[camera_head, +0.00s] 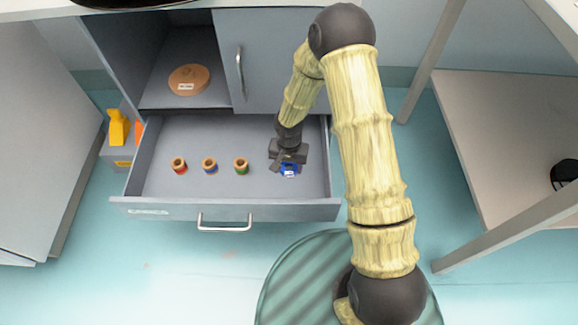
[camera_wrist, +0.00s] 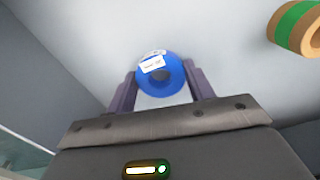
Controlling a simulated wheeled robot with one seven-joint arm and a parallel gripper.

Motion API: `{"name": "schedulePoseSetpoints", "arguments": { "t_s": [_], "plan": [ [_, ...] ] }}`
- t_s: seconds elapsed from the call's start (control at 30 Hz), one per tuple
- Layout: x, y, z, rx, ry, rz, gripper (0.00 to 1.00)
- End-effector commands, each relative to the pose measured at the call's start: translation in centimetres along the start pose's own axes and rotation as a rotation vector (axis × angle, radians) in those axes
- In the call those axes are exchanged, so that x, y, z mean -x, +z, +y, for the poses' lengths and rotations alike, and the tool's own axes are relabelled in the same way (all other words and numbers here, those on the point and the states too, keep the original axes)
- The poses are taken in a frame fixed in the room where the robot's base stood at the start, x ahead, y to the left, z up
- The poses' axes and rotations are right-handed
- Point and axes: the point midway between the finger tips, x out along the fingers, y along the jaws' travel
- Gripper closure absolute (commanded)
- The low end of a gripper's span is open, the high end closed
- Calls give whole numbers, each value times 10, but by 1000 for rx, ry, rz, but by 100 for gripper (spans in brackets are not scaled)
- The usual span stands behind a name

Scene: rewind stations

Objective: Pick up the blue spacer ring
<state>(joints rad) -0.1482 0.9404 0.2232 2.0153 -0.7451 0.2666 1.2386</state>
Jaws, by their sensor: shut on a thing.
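The blue spacer ring (camera_wrist: 172,85) is between the two fingers of my gripper (camera_wrist: 162,92) in the wrist view, with a small white label on its upper part. My gripper is shut on it. In the head view the ring (camera_head: 290,170) shows as a small blue piece with a white label, just under my gripper (camera_head: 285,164), inside the right part of the open drawer (camera_head: 160,212). Whether the ring touches the drawer floor I cannot tell.
Three wooden spools with red (camera_head: 179,167), blue (camera_head: 210,166) and green (camera_head: 241,166) bands stand in the drawer left of my gripper. A round wooden disc (camera_head: 188,79) lies in the open compartment behind. A yellow-orange item (camera_head: 118,128) stands left of the cabinet.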

Motion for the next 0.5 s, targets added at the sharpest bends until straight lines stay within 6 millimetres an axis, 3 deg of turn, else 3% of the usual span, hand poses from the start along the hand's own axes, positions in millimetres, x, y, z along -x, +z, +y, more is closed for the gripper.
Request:
{"name": "schedulePoseSetpoints", "arguments": {
  "t_s": [0.27,0.5],
  "plan": [
    [25,-1,0,0,-1,2,70],
    [70,0,0,-1,0,2,70]
  ]
}}
